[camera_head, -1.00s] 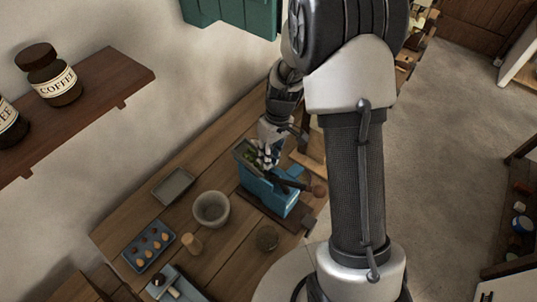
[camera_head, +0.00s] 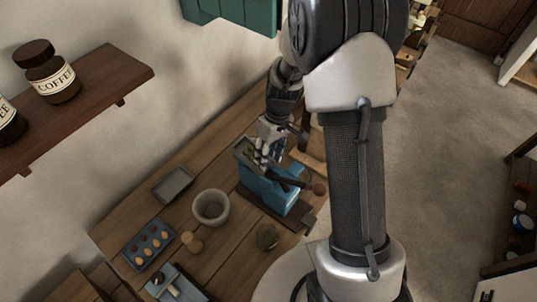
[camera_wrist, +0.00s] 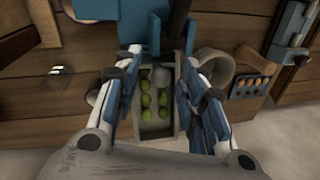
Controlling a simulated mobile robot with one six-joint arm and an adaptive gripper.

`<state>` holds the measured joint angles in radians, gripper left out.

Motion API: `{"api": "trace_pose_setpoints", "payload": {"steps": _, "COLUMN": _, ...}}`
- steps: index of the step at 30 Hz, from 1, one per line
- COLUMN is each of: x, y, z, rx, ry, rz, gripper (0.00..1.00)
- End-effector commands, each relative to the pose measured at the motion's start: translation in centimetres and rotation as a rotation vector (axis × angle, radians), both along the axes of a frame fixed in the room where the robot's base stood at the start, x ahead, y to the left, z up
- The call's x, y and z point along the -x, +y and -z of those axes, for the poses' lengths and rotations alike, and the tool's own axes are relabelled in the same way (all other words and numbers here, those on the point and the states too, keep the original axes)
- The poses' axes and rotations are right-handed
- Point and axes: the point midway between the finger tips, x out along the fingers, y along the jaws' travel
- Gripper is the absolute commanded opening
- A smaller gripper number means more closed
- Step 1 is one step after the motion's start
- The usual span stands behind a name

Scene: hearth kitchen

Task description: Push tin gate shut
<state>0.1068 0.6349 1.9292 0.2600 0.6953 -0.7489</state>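A blue machine (camera_head: 265,190) with a dark lever arm stands on the wooden table in the head view. Its blue body shows at the top of the wrist view (camera_wrist: 115,37). A grey-walled trough (camera_wrist: 179,100) on it holds several round green things and a pale grey rounded piece (camera_wrist: 161,75). I cannot tell for sure which part is the tin gate; my fingers may hide it. My gripper (camera_head: 262,158) is over the machine's top. In the wrist view my gripper (camera_wrist: 160,60) is open, its fingers on either side of the trough, with nothing held between them visible.
A pale bowl (camera_head: 211,222), a grey tray (camera_head: 173,185), a blue tray of egg-shaped things (camera_head: 132,256), a small wooden piece (camera_head: 192,243) and a round brown pot (camera_head: 267,237) stand left of and before the machine. A shelf with jars (camera_head: 120,78) juts from the wall.

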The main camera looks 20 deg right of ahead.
Motion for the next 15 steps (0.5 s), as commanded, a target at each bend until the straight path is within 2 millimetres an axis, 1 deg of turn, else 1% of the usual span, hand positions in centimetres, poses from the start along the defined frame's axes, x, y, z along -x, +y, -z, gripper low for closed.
{"api": "trace_pose_setpoints", "payload": {"steps": 2, "x": -0.1, "y": -0.1, "z": -0.6, "rx": 0.000, "ry": -0.002, "rz": 0.000, "gripper": 0.38}}
{"api": "trace_pose_setpoints", "payload": {"steps": 5, "x": -0.3, "y": -0.4, "z": -2.1, "rx": 0.001, "ry": -0.006, "rz": 0.000, "gripper": 0.38}}
{"api": "trace_pose_setpoints", "payload": {"steps": 12, "x": -0.8, "y": -1.3, "z": -7.2, "rx": 0.002, "ry": -0.006, "rz": 0.001, "gripper": 0.38}}
{"api": "trace_pose_setpoints", "payload": {"steps": 15, "x": -0.9, "y": -1.6, "z": -9.0, "rx": 0.001, "ry": -0.006, "rz": 0.001, "gripper": 0.38}}
